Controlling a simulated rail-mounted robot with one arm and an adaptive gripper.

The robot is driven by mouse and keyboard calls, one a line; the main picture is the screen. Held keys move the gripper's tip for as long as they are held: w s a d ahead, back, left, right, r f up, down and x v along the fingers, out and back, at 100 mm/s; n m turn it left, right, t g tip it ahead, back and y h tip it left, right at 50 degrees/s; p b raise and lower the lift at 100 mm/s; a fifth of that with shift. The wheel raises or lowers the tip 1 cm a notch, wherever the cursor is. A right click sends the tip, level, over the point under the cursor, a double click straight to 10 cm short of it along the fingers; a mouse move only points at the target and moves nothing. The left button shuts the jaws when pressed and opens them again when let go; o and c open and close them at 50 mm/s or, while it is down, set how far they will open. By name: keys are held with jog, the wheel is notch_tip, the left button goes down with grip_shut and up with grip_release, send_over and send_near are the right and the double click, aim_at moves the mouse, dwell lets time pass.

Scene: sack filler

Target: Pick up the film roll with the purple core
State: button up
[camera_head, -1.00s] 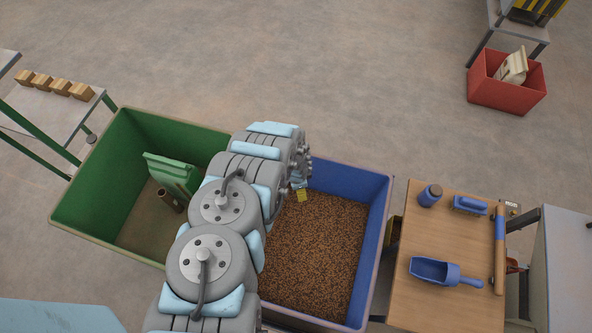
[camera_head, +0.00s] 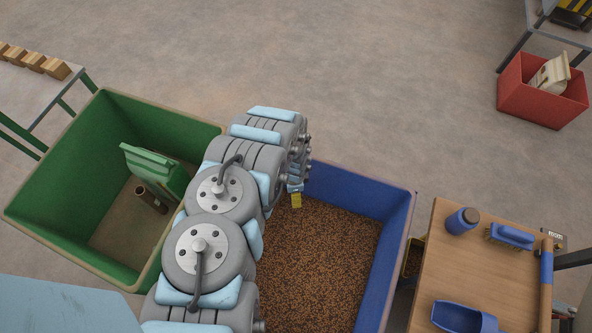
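I see no film roll with a purple core in this view. A dark brown tube (camera_head: 150,198) leans inside the green bin (camera_head: 62,133), and I cannot make out any purple on it. My arm reaches up the middle of the picture, between the green bin and the blue bin (camera_head: 399,228). A small yellow piece (camera_head: 296,201) shows at the arm's far end above the brown granules; it may be part of my gripper. The rest of the gripper is hidden by the arm, so its fingers cannot be made out.
A green lidded object (camera_head: 157,172) stands in the green bin. Brown granules (camera_head: 322,262) fill the blue bin. A wooden-topped table (camera_head: 450,272) at right holds a bottle, brush and scoop. A red bin (camera_head: 530,103) stands upper right. The floor behind the bins is clear.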

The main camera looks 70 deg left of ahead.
jog(key=b, duration=1.3)
send_near(295, 216)
jog(key=f+b, duration=0.2)
jog(key=f, duration=0.1)
jog(key=f+b, duration=0.2)
jog(key=f, duration=0.2)
jog(key=shift+a+f, duration=0.2)
jog(key=shift+f, duration=0.05)
jog(key=shift+d+f+b, duration=0.2)
jog(key=shift+f+b, duration=0.6)
jog(key=shift+f, duration=0.35)
jog(key=shift+d+f+b, duration=0.2)
jog(key=shift+f+b, duration=0.55)
jog(key=shift+f, duration=0.4)
jog(key=shift+a+f+b, duration=0.15)
jog(key=shift+f+b, duration=0.2)
jog(key=shift+f, duration=0.15)
jog(key=c, duration=1.3)
jog(key=shift+c, duration=0.2)
jog(key=shift+r, duration=0.1)
